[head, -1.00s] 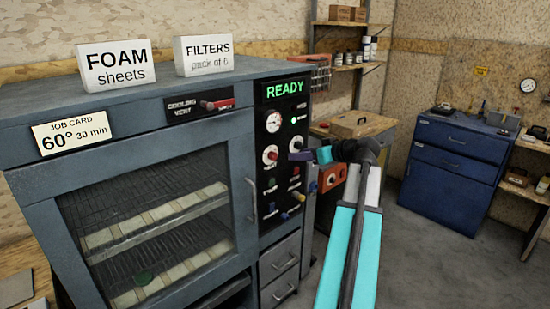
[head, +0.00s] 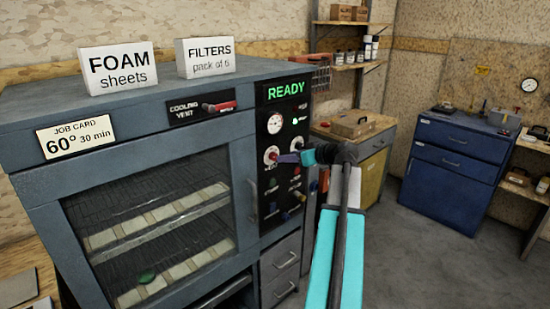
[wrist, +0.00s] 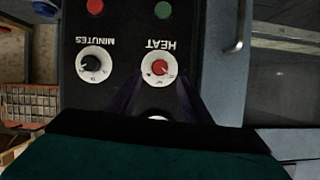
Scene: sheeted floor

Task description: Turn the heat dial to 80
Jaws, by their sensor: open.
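The heat dial (head: 271,155) is a white round disc with a red centre knob on the black control panel of the grey oven. In the wrist view the heat dial (wrist: 159,70) appears upside down under its HEAT label. Its scale marks are too small to read. My gripper (head: 287,158) is just right of the dial in the head view, pointing at it. In the wrist view my gripper (wrist: 160,84) has its dark purple fingers apart, one to each side of the dial's lower part. Nothing is held. Whether the fingers touch the dial cannot be told.
The minutes dial (wrist: 94,64), with a black knob, is beside the heat dial. A gauge (head: 274,123) and green READY display (head: 286,91) are above. Small coloured knobs sit below. A job card (head: 76,137) reads 60°, 30 min. The cooling vent lever (head: 219,106) is red.

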